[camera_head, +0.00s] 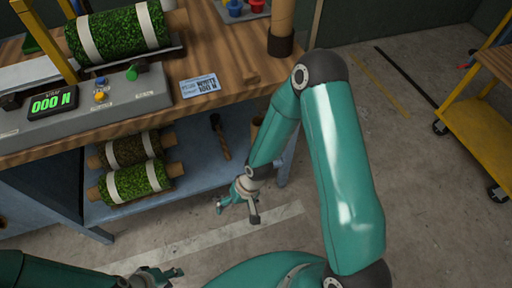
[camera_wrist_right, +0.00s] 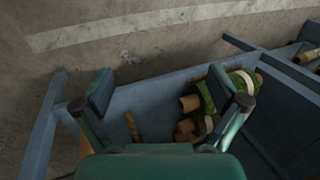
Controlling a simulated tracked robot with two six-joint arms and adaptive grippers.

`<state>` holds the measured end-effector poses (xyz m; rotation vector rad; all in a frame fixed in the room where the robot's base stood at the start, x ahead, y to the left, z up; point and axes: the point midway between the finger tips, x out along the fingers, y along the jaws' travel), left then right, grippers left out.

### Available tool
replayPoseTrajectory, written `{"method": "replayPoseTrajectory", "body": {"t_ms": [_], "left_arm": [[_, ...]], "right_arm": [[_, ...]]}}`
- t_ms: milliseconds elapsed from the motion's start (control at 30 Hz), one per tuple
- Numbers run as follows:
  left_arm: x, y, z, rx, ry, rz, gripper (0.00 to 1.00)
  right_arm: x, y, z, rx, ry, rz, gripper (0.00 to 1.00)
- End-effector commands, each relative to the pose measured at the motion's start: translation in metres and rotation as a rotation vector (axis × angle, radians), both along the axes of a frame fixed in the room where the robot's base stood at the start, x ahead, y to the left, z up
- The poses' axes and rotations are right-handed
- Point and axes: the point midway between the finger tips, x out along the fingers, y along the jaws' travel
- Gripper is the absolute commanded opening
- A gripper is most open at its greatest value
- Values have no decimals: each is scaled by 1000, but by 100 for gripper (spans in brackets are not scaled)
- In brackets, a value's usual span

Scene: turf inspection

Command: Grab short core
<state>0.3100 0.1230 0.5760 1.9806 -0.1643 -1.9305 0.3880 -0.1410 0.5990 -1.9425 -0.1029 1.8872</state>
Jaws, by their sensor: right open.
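An upright tan cardboard tube (camera_head: 256,127) stands on the lower shelf's right end, partly hidden by my right arm; it may be the short core. In the right wrist view a tan edge (camera_wrist_right: 85,146) shows beside my gripper's base, mostly hidden. A taller cardboard tube (camera_head: 283,20) stands in a dark holder on the bench top. My right gripper (camera_head: 237,208) is open and empty, in front of the lower shelf; its spread fingers show in the wrist view (camera_wrist_right: 170,98). My left gripper (camera_head: 158,278) is at the bottom edge, its jaws unclear.
Turf rolls on cardboard cores lie on the blue lower shelf (camera_head: 205,178), with a thin brown tool (camera_head: 221,140) beside them. Another roll (camera_head: 118,32) lies on the wooden bench (camera_head: 225,50) behind a control panel (camera_head: 125,92). A yellow cart (camera_head: 475,105) stands right; floor between is clear.

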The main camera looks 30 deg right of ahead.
Motion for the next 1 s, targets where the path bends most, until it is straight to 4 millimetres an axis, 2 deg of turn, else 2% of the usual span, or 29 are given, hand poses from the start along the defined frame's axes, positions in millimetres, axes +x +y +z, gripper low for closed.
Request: {"method": "replayPoseTrajectory", "body": {"t_ms": [33,200,333,500,600,700,833,1000], "left_arm": [[0,0,-43,0,0,0,40],[0,0,-111,0,0,1,40],[0,0,-162,0,0,0,40],[0,0,-224,0,0,0,40],[0,0,-252,0,0,0,40],[0,0,-272,0,0,0,40],[0,0,-284,0,0,0,40],[0,0,-287,0,0,0,40]], "right_arm": [[20,-6,-34,-17,-11,-15,97],[77,-32,-68,-90,-10,-87,97],[117,-63,-84,-187,-23,-175,97],[163,-112,-87,-333,-67,-338,97],[181,-139,-80,-408,-99,-445,97],[192,-160,-70,-463,-130,-537,97],[199,-178,-58,-507,-156,-618,97],[208,-193,-51,-525,-164,-656,97]]}}
